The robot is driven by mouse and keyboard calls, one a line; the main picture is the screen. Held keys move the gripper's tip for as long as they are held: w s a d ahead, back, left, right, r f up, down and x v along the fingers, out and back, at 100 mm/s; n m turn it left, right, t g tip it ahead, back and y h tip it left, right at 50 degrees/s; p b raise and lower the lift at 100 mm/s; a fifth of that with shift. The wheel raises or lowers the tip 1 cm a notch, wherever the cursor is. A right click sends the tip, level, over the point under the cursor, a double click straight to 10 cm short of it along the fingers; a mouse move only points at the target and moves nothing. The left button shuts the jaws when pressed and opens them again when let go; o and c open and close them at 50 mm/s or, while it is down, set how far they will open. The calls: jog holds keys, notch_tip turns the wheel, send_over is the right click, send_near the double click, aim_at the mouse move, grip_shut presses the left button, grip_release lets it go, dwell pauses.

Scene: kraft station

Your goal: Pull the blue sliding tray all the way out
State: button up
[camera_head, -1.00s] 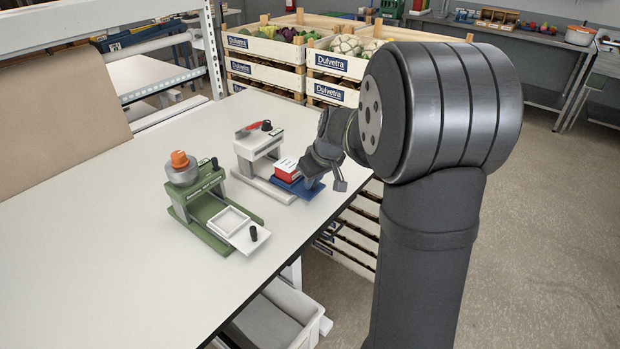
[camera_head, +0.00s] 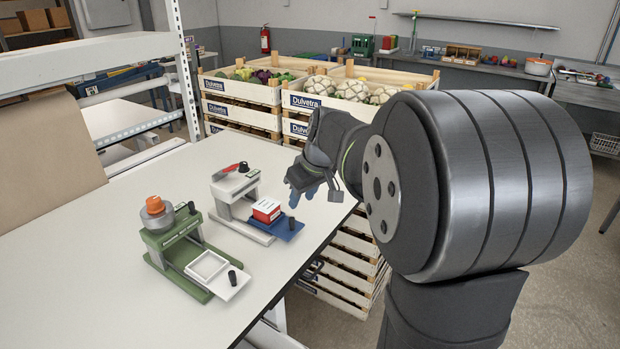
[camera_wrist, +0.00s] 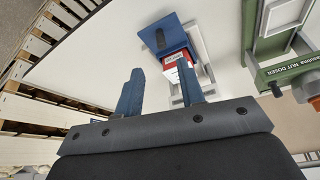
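The blue sliding tray (camera_head: 287,231) sticks out from the front of a white-and-grey stand (camera_head: 226,190), toward the table's right edge. A red-and-white box (camera_head: 266,211) sits on it, and a dark upright knob (camera_head: 292,223) stands at its outer end. My gripper (camera_head: 302,195) is above and beyond the knob, apart from it. In the wrist view the two blue fingers (camera_wrist: 160,67) are spread with nothing between them. The tray (camera_wrist: 172,29) shows past the fingertips there. The right finger partly covers the red box (camera_wrist: 175,62).
A green stand (camera_head: 185,243) with a white sliding plate, black knob and orange-topped cup is at the left. A red-handled item (camera_head: 231,168) lies on the white stand. Vegetable crates (camera_head: 345,104) are stacked beyond the table. The table (camera_head: 80,262) is clear at the front left.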

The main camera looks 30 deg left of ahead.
aim_at(293, 218)
jog(key=v, duration=0.6)
jog(key=shift+d+r, duration=0.2)
jog(key=shift+r, duration=0.1)
jog(key=shift+f, duration=0.15)
jog(key=x, duration=1.7)
jog(key=shift+a, duration=0.45)
jog(key=shift+d+r, duration=0.3)
jog(key=shift+r, duration=0.05)
jog(key=v, duration=1.6)
jog(key=shift+d+r, duration=0.3)
jog(key=shift+s, duration=0.1)
